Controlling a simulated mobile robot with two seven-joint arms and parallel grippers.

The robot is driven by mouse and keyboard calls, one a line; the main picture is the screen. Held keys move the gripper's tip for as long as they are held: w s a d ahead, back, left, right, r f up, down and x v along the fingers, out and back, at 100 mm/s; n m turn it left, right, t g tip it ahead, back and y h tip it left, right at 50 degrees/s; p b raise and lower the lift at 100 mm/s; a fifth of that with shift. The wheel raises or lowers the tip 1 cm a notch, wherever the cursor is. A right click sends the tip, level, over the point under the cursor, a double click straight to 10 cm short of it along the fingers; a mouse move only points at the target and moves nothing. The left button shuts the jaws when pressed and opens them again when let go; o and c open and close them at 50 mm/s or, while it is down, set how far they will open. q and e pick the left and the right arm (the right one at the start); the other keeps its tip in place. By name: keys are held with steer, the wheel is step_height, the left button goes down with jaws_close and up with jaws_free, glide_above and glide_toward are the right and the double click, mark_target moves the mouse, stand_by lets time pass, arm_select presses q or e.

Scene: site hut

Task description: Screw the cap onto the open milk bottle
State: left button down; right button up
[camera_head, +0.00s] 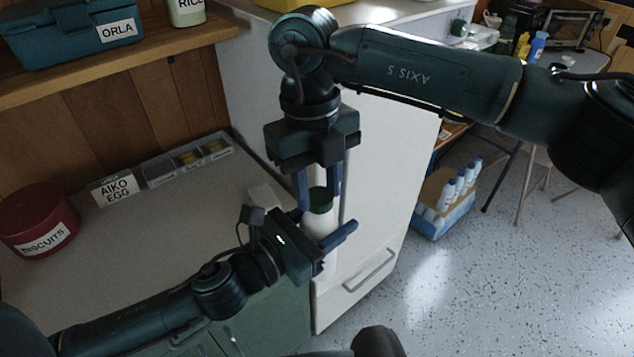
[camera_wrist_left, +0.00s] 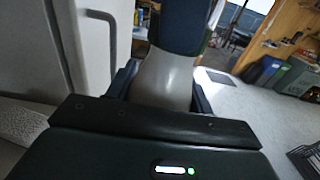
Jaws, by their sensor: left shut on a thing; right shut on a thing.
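The white milk bottle (camera_head: 316,228) stands upright in my left gripper (camera_head: 324,226), whose fingers are shut around its upper body. The bottle also shows in the left wrist view (camera_wrist_left: 165,82), between the fingers. The dark green cap (camera_head: 320,199) is directly above the bottle mouth, between the fingers of my right gripper (camera_head: 319,188), which points straight down and is shut on it. Cap and bottle look in line and touching or nearly so; I cannot tell whether the thread is engaged.
A white fridge (camera_head: 365,170) stands right behind the grippers. A crate of bottles (camera_head: 446,215) sits on the floor, which is clear at right.

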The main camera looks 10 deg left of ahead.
steer(key=m, duration=0.7)
steer(key=shift+w+d+y, duration=0.1)
steer(key=shift+y, duration=0.3)
steer(key=m, duration=0.6)
steer(key=shift+d+m+y, duration=0.15)
steer(key=shift+m+y, duration=0.15)
steer(key=shift+y, duration=0.1)
steer(key=m, duration=0.6)
steer(key=shift+y, duration=0.3)
steer(key=m+t, duration=0.1)
steer(key=m, duration=0.4)
steer(key=o, duration=0.9)
steer(key=shift+s, duration=0.2)
steer(key=shift+o, duration=0.2)
steer(key=shift+r, duration=2.2)
